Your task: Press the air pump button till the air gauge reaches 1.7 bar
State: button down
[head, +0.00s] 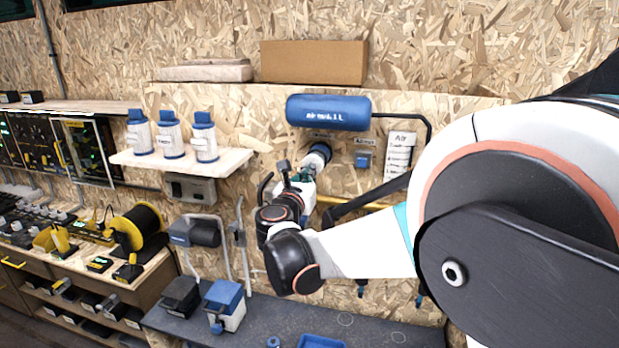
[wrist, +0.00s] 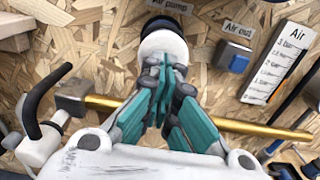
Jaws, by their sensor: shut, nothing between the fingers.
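The air pump button (wrist: 163,42) is a round white knob on a dark collar, under the "Air pump" label in the wrist view. It also shows in the head view (head: 320,153). My gripper (wrist: 163,72) is shut and empty, its teal fingers together in front of the knob. The fingertips overlap the knob in the picture; I cannot tell whether they touch it or how far it is pressed. The air gauge (wrist: 279,62) is a white "Air" panel with bar marks, right of the button, also in the head view (head: 398,155). I cannot make out its reading.
A blue "Air out" button box (wrist: 235,58) sits between pump button and gauge. A blue air tank (head: 328,112) hangs above. A yellow pipe (wrist: 215,121) crosses the wall below. A shelf (head: 182,163) with white, blue-capped bottles is to the left.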

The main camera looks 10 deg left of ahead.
jog(key=shift+s, duration=0.45)
dwell(0.8)
jog(key=s, duration=0.6)
jog(key=shift+a+b, duration=0.35)
jog(key=shift+b, duration=0.05)
dwell(0.7)
